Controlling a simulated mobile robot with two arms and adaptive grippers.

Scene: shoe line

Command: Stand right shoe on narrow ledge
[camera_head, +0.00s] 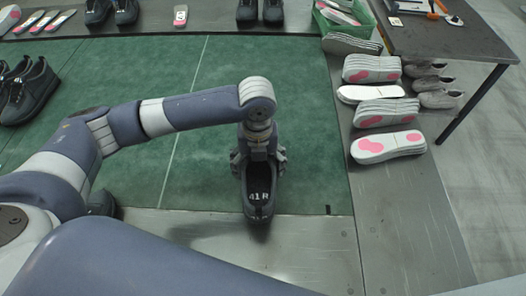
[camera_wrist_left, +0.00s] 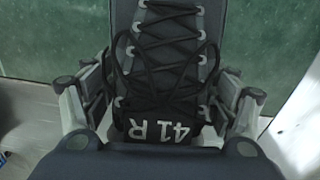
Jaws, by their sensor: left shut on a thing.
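The right shoe (camera_head: 259,203) is dark grey and marked "41 R" on its tongue. It points toward the bottom of the head view, over the edge between the green mat and the metal strip. My left gripper (camera_head: 258,158) is shut on it, with one finger on each side. In the left wrist view the shoe's black laces (camera_wrist_left: 165,50) lie between the fingers. The narrow ledge (camera_head: 290,240) appears to be the bare metal strip in front of the mat. I cannot tell whether the sole touches anything. My right gripper is not in view.
The green mat (camera_head: 215,90) is mostly clear. Stacked soles (camera_head: 388,146) and grey shoes (camera_head: 440,99) lie at the right beside a dark table (camera_head: 450,35). Dark shoes stand at the left (camera_head: 28,90) and along the back (camera_head: 260,10).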

